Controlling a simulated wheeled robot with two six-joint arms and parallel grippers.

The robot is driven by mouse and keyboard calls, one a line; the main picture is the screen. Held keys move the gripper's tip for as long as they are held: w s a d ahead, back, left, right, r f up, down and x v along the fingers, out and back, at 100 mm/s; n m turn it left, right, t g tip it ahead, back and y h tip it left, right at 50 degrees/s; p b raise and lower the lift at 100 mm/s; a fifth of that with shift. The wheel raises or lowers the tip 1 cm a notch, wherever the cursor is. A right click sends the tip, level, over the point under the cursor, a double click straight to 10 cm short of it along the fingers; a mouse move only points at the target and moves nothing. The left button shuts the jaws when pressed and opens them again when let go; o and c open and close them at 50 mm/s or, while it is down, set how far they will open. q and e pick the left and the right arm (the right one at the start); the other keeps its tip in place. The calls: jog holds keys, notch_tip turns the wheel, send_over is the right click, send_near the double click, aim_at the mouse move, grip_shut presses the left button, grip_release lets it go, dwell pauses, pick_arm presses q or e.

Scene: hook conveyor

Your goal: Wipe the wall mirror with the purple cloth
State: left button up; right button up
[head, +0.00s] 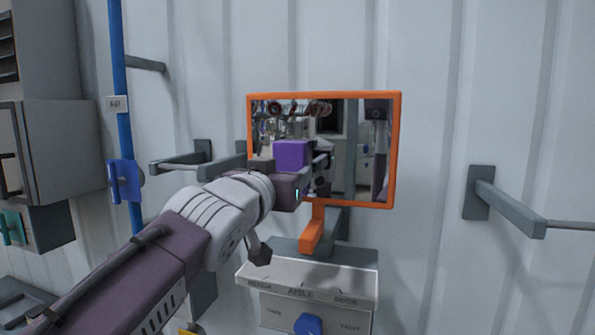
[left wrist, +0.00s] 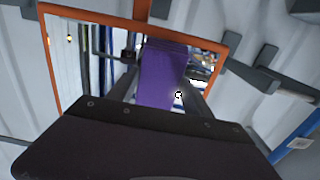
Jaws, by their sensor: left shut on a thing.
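The wall mirror (head: 345,155) has an orange frame and hangs in front of the pale ribbed wall in the head view. Its glass also shows in the left wrist view (left wrist: 75,75). My left gripper (head: 300,170) is in front of the mirror's left half and is shut on the purple cloth (head: 291,154). The cloth shows as a purple block between the fingers in the left wrist view (left wrist: 161,75). I cannot tell whether the cloth touches the glass. My right gripper is not in view.
An orange handle (head: 312,232) hangs below the mirror, above a white labelled box (head: 305,283) with a blue knob (head: 308,323). A grey bracket arm (head: 510,208) sticks out at the right. A blue pipe (head: 120,70) with a blue valve handle (head: 124,182) stands left.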

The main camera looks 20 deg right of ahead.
aim_at(304, 162)
pick_arm(q)
notch_tip(304, 162, up, 2)
jog(key=shift+a+r+p, duration=0.1)
jog(key=shift+p, duration=0.85)
jog(key=shift+s+d+f+b, duration=0.1)
jog(key=shift+d+f+b, duration=0.1)
jog(key=shift+b, duration=0.1)
jog(key=shift+s+d+b, duration=0.4)
jog(key=shift+s+d, duration=0.05)
jog(key=shift+d, duration=0.3)
jog(key=shift+s+d+r, duration=0.15)
jog(key=shift+s+d, duration=0.2)
jog(key=shift+d, duration=0.15)
jog(key=shift+s+d+b, duration=0.35)
jog(key=shift+s+d, duration=0.15)
jog(key=shift+d, duration=0.2)
jog(key=shift+s+d, duration=0.5)
jog(key=shift+d, duration=0.3)
jog(key=shift+s+d, duration=0.75)
jog(key=shift+d, duration=0.35)
jog(key=shift+s+d, duration=0.25)
jog(key=shift+d, duration=0.05)
